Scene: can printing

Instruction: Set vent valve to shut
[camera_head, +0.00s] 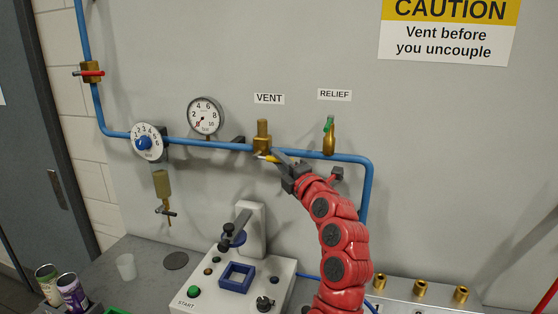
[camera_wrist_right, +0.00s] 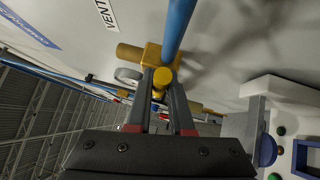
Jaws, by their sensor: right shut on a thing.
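The brass vent valve (camera_head: 262,138) sits on the blue pipe under the VENT label (camera_head: 269,98). Its short yellow handle (camera_head: 265,157) shows at the front of the valve, partly covered by my gripper. My right gripper (camera_head: 277,160) reaches up from the lower right and is shut on the handle. In the right wrist view the gripper (camera_wrist_right: 163,95) has its two fingers on either side of the yellow handle (camera_wrist_right: 162,77), with the brass valve body (camera_wrist_right: 151,55) just beyond. The handle's exact angle is hard to tell. My left gripper is not in view.
A pressure gauge (camera_head: 205,116) and a dial with a blue knob (camera_head: 146,142) are left of the valve. A relief valve with a green top (camera_head: 329,136) is close on the right. Below stands a white machine (camera_head: 225,285) with a green start button.

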